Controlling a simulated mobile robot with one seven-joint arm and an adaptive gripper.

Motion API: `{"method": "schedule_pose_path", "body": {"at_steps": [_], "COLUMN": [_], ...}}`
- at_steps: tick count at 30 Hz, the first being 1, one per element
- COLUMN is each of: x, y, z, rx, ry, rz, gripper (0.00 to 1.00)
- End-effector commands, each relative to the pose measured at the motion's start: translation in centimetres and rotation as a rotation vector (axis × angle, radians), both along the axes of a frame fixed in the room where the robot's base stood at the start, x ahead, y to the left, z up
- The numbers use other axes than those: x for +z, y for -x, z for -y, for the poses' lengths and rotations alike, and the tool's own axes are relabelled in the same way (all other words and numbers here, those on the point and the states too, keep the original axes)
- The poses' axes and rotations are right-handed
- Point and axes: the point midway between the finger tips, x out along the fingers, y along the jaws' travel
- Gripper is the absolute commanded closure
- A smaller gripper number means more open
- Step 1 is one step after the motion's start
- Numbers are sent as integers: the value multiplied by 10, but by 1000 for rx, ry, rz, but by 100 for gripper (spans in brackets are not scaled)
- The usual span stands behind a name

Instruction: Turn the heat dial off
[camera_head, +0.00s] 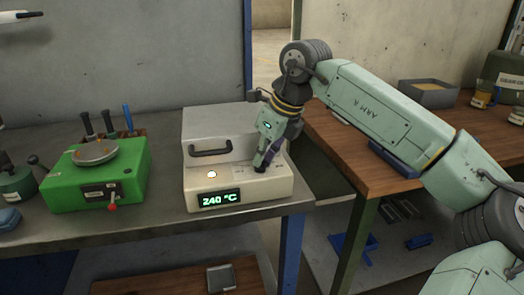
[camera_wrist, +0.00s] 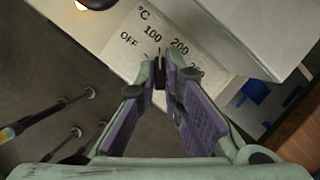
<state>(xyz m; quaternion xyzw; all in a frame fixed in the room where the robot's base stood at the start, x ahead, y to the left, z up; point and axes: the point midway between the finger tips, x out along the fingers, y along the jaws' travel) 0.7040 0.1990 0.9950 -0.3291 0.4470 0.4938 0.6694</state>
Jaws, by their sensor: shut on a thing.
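The furnace (camera_head: 237,190) is a pale box with a lidded upper part and a dark handle (camera_head: 211,149). Its front display (camera_head: 219,199) reads 240 °C in green. A round light (camera_head: 212,174) glows on its top panel. My gripper (camera_head: 260,163) points down at the right side of that panel. In the wrist view my gripper (camera_wrist: 163,72) is shut on the dark heat dial (camera_wrist: 160,73). Printed marks OFF, 100 and 200 show around the dial, and another is partly covered. The fingers hide much of the dial, and I cannot read its pointer.
A green device (camera_head: 98,180) with a round plate and a red-knobbed lever stands to the left. Tool handles (camera_head: 107,124) stand behind it. A wooden bench (camera_head: 345,150) is at the right, with a grey tray (camera_head: 428,95). The metal table's front edge is close to the furnace.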

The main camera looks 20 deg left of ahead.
Motion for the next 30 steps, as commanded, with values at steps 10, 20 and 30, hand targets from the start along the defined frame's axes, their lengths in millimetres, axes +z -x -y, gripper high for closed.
{"method": "schedule_pose_path", "body": {"at_steps": [10,20,30], "x": [4,2,1], "y": [-2,-4,-4], "z": [0,0,0], "rx": [325,578,712], "ry": [-3,0,1], "rz": [-2,0,0], "gripper": [100,100,100]}}
